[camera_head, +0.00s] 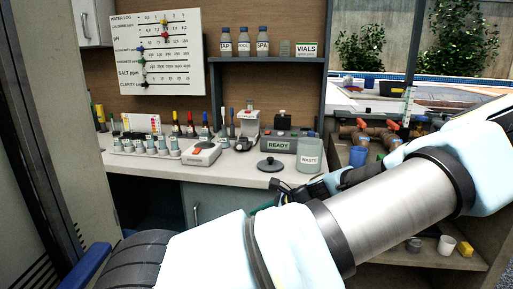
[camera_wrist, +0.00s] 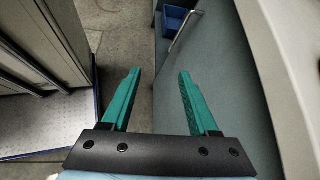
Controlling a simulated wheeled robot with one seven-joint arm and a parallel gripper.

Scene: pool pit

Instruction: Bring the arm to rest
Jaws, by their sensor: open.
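My gripper (camera_wrist: 158,84) shows in the wrist view with two green fingers spread well apart and nothing between them. It points down at the grey floor and a blue-grey cabinet front. In the head view my arm crosses the lower right, in front of the counter (camera_head: 233,172). Its far end shows dark near the counter's front edge, beside the waste cup; the fingers are mostly hidden there by my arm.
The counter holds a waste cup (camera_head: 309,155), a black lid (camera_head: 270,164), a READY device (camera_head: 279,144) and several small bottles. A cabinet handle (camera_wrist: 183,30) and a blue bin (camera_wrist: 174,17) show in the wrist view. Pipes with red valves (camera_head: 362,128) stand right. Floor between the cabinets looks clear.

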